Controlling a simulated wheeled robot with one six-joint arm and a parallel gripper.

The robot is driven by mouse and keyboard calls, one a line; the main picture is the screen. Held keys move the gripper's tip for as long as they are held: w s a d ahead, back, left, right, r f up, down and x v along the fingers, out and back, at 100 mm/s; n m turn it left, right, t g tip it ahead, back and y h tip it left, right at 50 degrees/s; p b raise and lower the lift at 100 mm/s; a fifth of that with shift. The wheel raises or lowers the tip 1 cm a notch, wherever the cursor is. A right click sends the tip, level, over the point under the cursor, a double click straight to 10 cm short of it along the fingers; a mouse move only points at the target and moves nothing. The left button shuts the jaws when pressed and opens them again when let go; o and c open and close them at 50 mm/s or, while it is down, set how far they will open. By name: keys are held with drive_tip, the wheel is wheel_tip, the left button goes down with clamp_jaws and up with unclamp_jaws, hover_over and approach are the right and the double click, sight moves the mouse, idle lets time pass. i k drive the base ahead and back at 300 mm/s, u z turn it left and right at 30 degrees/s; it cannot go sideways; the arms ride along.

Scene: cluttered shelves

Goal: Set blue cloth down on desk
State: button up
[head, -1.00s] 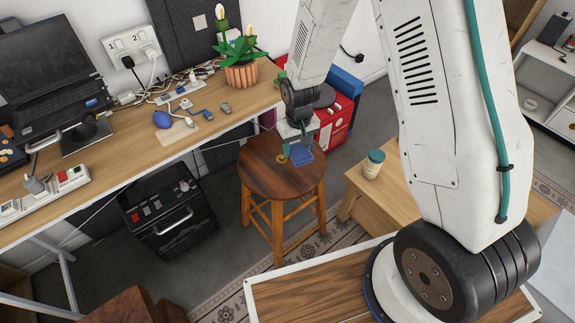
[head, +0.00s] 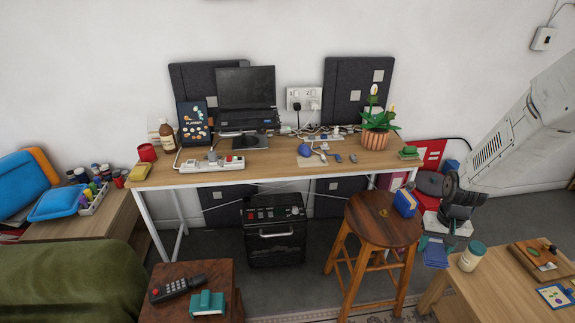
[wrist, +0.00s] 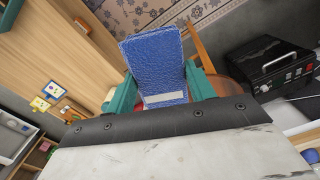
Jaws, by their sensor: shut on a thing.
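The blue cloth (head: 436,256) is a flat, textured blue piece with a pale label at one edge. My gripper (head: 437,246) is shut on it, right of the stool, and holds it in the air. In the wrist view the cloth (wrist: 155,62) stands out between the two teal fingers (wrist: 160,92). The desk (head: 265,164) is a long wooden top on white legs, against the wall. My gripper is to the right of the desk and nearer the camera, apart from it.
A round wooden stool (head: 378,229) bears a blue box-like item (head: 405,202). A low wooden table (head: 490,285) with a teal-lidded jar (head: 471,256) is at right. The desk holds a laptop (head: 246,95), power strip (head: 213,162) and potted plant (head: 377,135). Its front middle is fairly clear.

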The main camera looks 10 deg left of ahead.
sight(266, 165)
drive_tip(key=z, duration=0.3)
drive_tip(key=k, duration=0.2)
drive_tip(key=u, duration=1.55)
drive_tip(key=i, duration=1.3)
drive_tip(key=z, duration=0.15)
